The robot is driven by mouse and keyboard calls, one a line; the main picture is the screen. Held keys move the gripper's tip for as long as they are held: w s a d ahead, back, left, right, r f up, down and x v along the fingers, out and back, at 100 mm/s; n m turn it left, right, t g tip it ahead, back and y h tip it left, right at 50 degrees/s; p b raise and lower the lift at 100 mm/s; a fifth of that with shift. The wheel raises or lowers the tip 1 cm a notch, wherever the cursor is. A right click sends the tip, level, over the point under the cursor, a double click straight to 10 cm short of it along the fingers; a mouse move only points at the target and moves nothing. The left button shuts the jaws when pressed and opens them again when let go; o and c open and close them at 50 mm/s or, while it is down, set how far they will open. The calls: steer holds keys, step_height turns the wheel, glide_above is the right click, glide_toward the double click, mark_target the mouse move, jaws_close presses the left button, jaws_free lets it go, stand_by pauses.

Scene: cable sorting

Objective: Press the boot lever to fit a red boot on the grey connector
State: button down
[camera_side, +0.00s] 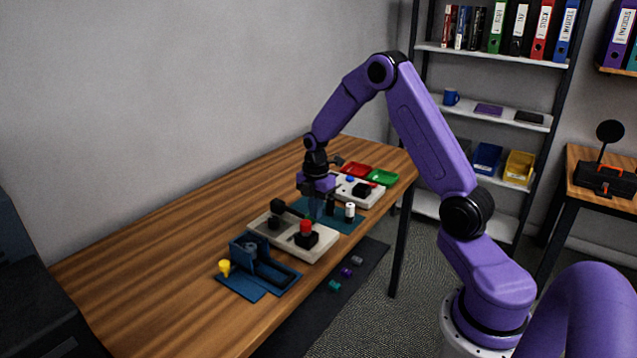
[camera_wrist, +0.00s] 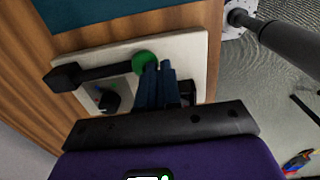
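A beige board (camera_side: 262,226) on the table carries a black lever (camera_side: 290,208) with a block at one end. In the wrist view the lever (camera_wrist: 105,74) runs to a green round piece (camera_wrist: 145,59) beside my fingertips. A red cylinder (camera_side: 306,226) stands on a black block at the board's front. A black knob (camera_wrist: 109,101) sits beside the lever. My gripper (camera_side: 316,215) points down near the lever's far end; in the wrist view its fingers (camera_wrist: 158,66) are together and look empty. I cannot tell contact with the lever. I cannot make out a grey connector.
A blue fixture (camera_side: 264,270) with a yellow piece (camera_side: 224,267) stands at the near end. A teal mat (camera_side: 345,224) holds a white-topped cylinder (camera_side: 350,211). Beyond are a white board (camera_side: 370,198), a red tray (camera_side: 357,169) and a green tray (camera_side: 383,177). The table's left side is clear.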

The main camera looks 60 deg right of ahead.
steer(key=s+r, duration=0.4)
steer(key=r, duration=0.9)
steer(key=shift+s, duration=0.35)
steer(key=shift+a, duration=0.1)
steer(key=s+a+m, duration=0.3)
steer(key=s+a, duration=1.3)
steer(key=a, duration=0.4)
steer(key=s+a+m, duration=0.1)
steer(key=s+m, duration=0.1)
steer(key=s, duration=0.8)
steer(key=shift+s+a+f, duration=0.15)
steer(key=shift+s, duration=0.1)
